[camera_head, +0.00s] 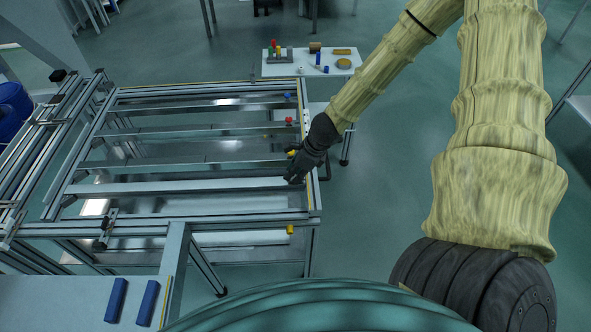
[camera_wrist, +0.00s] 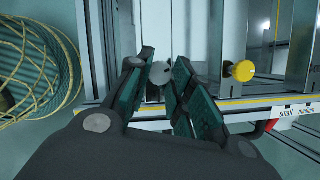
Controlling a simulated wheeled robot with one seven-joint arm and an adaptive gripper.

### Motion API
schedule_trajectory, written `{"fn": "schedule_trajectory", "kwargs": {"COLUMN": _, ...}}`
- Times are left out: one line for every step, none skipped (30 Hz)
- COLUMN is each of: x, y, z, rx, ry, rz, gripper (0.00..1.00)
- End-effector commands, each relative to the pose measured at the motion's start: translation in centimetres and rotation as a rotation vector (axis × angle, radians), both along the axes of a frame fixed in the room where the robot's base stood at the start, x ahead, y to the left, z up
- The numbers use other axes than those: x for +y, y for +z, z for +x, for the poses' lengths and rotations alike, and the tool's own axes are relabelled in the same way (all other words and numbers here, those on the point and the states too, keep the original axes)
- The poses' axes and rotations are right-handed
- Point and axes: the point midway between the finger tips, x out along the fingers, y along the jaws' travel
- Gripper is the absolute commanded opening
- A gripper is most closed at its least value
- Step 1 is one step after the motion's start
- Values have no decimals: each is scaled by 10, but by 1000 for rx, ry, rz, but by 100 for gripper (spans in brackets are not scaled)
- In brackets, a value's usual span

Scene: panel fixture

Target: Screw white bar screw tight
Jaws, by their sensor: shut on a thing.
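The white bar screw (camera_wrist: 160,73) shows as a round pale knob between my fingers in the wrist view. My gripper (camera_wrist: 158,82) is shut on it, with a dark green pad on each side. In the head view my gripper (camera_head: 293,179) is at the right end of the pale bar (camera_head: 185,186) on the panel fixture (camera_head: 314,200). There the screw is hidden behind my fingers. I cannot tell from the picture how tight the screw is.
A yellow knob (camera_wrist: 243,70) sits close to the right of my fingers in the wrist view. Red (camera_head: 289,120) and blue (camera_head: 287,95) knobs sit farther along the same rail. A small white table (camera_head: 282,69) with parts stands behind.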

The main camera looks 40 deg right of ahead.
Motion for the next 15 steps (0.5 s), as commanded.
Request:
{"fn": "schedule_trajectory", "kwargs": {"x": 1, "y": -5, "z": -1, "rx": -1, "ry": -40, "rz": 4, "gripper": 0}}
{"fn": "schedule_trajectory", "kwargs": {"x": 1, "y": -4, "z": -1, "rx": -1, "ry": -63, "rz": 4, "gripper": 0}}
{"fn": "schedule_trajectory", "kwargs": {"x": 1, "y": -4, "z": 0, "rx": -2, "ry": -93, "rz": 4, "gripper": 0}}
{"fn": "schedule_trajectory", "kwargs": {"x": 1, "y": -4, "z": -1, "rx": -2, "ry": -114, "rz": 4, "gripper": 0}}
{"fn": "schedule_trajectory", "kwargs": {"x": 1, "y": -4, "z": -1, "rx": -1, "ry": -134, "rz": 3, "gripper": 0}}
{"fn": "schedule_trajectory", "kwargs": {"x": 1, "y": -4, "z": -1, "rx": -1, "ry": -162, "rz": 3, "gripper": 0}}
{"fn": "schedule_trajectory", "kwargs": {"x": 1, "y": -4, "z": -1, "rx": -1, "ry": -179, "rz": 2, "gripper": 0}}
{"fn": "schedule_trajectory", "kwargs": {"x": 2, "y": -4, "z": -1, "rx": -1, "ry": -196, "rz": 3, "gripper": 0}}
{"fn": "schedule_trajectory", "kwargs": {"x": 2, "y": -4, "z": -1, "rx": -1, "ry": -218, "rz": 2, "gripper": 0}}
{"fn": "schedule_trajectory", "kwargs": {"x": 2, "y": -3, "z": -1, "rx": 0, "ry": -233, "rz": 2, "gripper": 0}}
{"fn": "schedule_trajectory", "kwargs": {"x": 2, "y": -3, "z": -2, "rx": 0, "ry": -248, "rz": 1, "gripper": 0}}
{"fn": "schedule_trajectory", "kwargs": {"x": 2, "y": -3, "z": -2, "rx": 0, "ry": -265, "rz": 2, "gripper": 0}}
{"fn": "schedule_trajectory", "kwargs": {"x": 2, "y": -3, "z": -1, "rx": 0, "ry": -277, "rz": 1, "gripper": 0}}
{"fn": "schedule_trajectory", "kwargs": {"x": 2, "y": -2, "z": -1, "rx": 0, "ry": -287, "rz": 1, "gripper": 0}}
{"fn": "schedule_trajectory", "kwargs": {"x": 2, "y": -2, "z": -1, "rx": 0, "ry": -300, "rz": 1, "gripper": 0}}
